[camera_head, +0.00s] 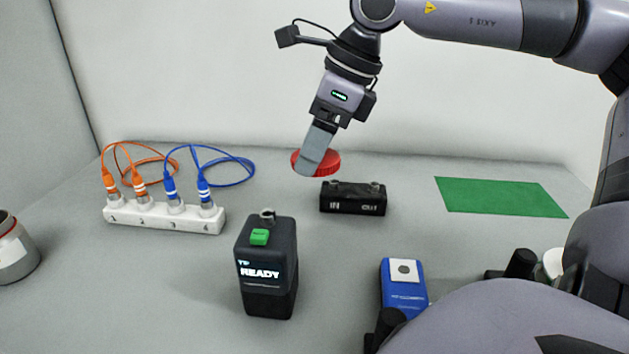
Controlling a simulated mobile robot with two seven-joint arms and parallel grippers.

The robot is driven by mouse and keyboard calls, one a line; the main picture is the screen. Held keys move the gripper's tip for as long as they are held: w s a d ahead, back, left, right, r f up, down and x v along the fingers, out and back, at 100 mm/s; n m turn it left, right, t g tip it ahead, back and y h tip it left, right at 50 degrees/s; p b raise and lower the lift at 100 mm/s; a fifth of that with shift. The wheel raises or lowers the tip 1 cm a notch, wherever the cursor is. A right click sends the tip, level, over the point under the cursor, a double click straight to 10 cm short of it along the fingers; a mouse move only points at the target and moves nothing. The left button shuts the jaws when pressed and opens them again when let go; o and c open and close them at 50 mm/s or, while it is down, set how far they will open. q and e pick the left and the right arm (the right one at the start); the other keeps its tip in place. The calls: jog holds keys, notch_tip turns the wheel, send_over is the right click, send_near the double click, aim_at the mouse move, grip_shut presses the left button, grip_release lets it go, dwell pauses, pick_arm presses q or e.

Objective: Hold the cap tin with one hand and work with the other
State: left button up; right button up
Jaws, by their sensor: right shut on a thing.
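My right gripper (311,162) reaches down from the top right and is shut on a red round ridged piece (330,161), shaped like a lid or shallow tin. The gripper holds it by its left side, near the back of the bench, behind a black box. One finger covers part of it. I cannot tell whether this piece is the cap tin or a part of it. My left gripper is not in view.
A white block (165,217) with orange and blue cables stands left. A small black box (352,200) sits below the red piece. A blue device (402,290) is at front. A green mat (500,197) lies bare at right.

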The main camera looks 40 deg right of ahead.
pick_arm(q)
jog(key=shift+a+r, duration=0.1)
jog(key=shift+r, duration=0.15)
pick_arm(e)
jog(key=shift+r, duration=2.35)
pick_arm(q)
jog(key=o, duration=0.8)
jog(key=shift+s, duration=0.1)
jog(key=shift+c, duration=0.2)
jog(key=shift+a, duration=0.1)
pick_arm(e)
jog(key=shift+d+f, duration=0.1)
